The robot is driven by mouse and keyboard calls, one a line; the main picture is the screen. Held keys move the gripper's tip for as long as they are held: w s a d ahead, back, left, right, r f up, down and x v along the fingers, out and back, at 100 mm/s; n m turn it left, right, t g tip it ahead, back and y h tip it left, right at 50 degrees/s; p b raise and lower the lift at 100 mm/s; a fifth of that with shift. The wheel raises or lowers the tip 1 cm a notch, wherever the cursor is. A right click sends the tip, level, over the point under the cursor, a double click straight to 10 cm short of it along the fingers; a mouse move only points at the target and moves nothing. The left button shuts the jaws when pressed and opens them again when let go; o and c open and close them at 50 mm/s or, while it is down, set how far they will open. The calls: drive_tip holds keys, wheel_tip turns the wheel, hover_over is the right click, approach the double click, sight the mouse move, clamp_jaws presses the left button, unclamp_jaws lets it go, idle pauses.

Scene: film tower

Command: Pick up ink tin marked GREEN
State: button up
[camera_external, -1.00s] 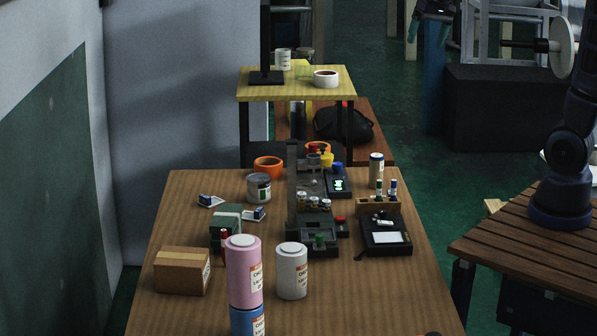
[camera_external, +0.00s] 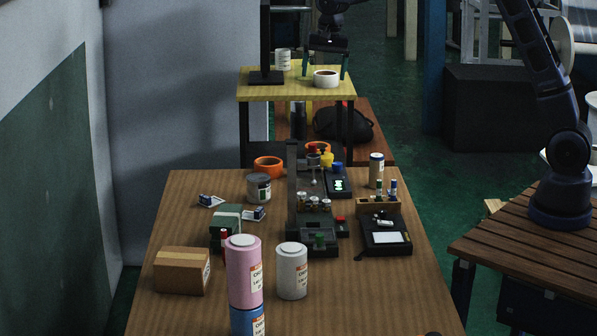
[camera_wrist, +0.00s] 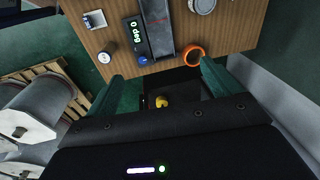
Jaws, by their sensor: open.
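A grey tin (camera_external: 259,187) with a dark label stands upright at the back left of the wooden table; it also shows at the top edge of the wrist view (camera_wrist: 201,5). Its marking is too small to read, so I cannot tell whether it says GREEN. My gripper (camera_external: 326,68) has its fingers pointing down by the yellow shelf, apart from the grey tin. In the wrist view its two green fingers (camera_wrist: 162,74) are spread with nothing held between them.
A white ring-shaped item (camera_external: 326,79) sits on the yellow shelf (camera_external: 300,92), near my fingers in the picture. An orange ring (camera_external: 268,167) lies behind the grey tin. A black post (camera_external: 265,40) rises from the shelf. Pink and white cylinders (camera_external: 292,272) stand at the front.

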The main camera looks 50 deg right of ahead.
drive_tip(key=w+a+f+m, duration=0.2)
drive_tip(key=w+a+f, duration=0.6)
drive_tip(key=f, duration=0.4)
drive_tip(key=m+g, duration=0.1)
drive_tip(key=m, duration=0.1)
hover_over(258, 177)
drive_tip(key=shift+h, duration=0.3)
drive_tip(key=f, duration=1.1)
drive_tip(key=shift+s+d, duration=0.15)
drive_tip(key=shift+d, duration=0.1)
drive_tip(key=shift+a+f, duration=0.15)
drive_tip(key=shift+f, duration=0.45)
wheel_tip(258, 177, down, 10)
drive_tip(key=shift+a+f, duration=0.1)
drive_tip(key=c, duration=1.3)
